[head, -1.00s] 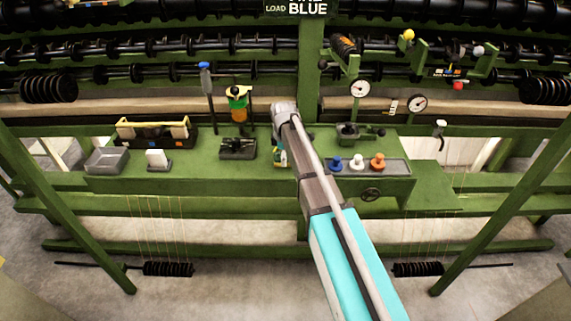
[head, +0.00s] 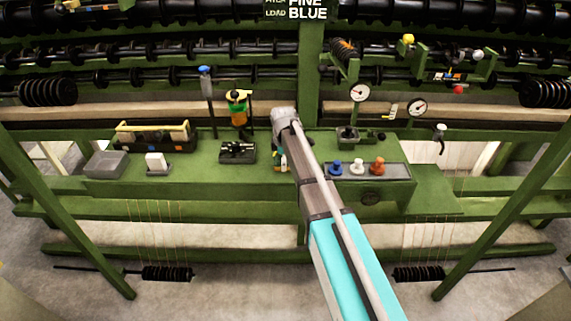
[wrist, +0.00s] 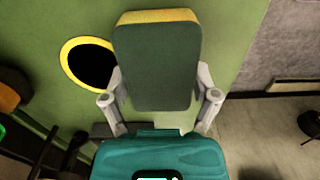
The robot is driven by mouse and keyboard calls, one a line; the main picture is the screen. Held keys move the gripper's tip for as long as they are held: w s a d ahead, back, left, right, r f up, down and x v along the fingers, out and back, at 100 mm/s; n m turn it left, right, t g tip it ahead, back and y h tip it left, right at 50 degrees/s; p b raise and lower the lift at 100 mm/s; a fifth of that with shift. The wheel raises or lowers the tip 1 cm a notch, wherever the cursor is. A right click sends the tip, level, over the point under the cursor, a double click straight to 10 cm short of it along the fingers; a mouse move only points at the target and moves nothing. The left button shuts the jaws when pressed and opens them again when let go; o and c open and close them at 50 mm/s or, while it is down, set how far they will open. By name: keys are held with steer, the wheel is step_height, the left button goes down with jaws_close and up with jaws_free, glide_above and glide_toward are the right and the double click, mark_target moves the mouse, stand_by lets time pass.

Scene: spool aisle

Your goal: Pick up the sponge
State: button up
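The sponge (wrist: 155,65) is large in the wrist view, with a dark green face towards the camera and a yellow edge at its top. The two grey fingers of my gripper (wrist: 160,96) lie against its left and right sides, so my gripper appears shut on it. The green bench top shows behind it; whether the sponge touches the bench cannot be told. In the head view my arm reaches to the middle of the green bench (head: 205,178) and largely hides the gripper and sponge.
A black round thing with a yellow rim (wrist: 90,65) is left of the sponge. On the bench are a grey tray (head: 106,165), a white block (head: 157,163), a black fixture (head: 238,152) and blue, white and orange knobs (head: 357,168). Gauges (head: 359,92) and spool bars are behind.

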steer(key=shift+r, duration=0.2)
stand_by(0.4)
step_height(320, 180, up, 2)
steer(key=p, duration=0.2)
steer(key=shift+r+p, duration=0.15)
steer(key=shift+p, duration=0.2)
steer(key=s+r+p, duration=0.3)
steer(key=s, duration=0.1)
steer(key=s+d+r+p, duration=0.1)
steer(key=s+r+p, duration=0.3)
steer(key=s, duration=0.1)
steer(key=s+d+r+p, duration=0.1)
steer(key=s+r+p, duration=0.2)
steer(key=s, duration=0.1)
steer(key=shift+s+d+r, duration=0.15)
steer(key=shift+s+d, duration=0.05)
steer(key=shift+s, duration=0.2)
steer(key=shift+o, duration=0.4)
steer(key=c, duration=0.4)
steer(key=shift+s, duration=0.1)
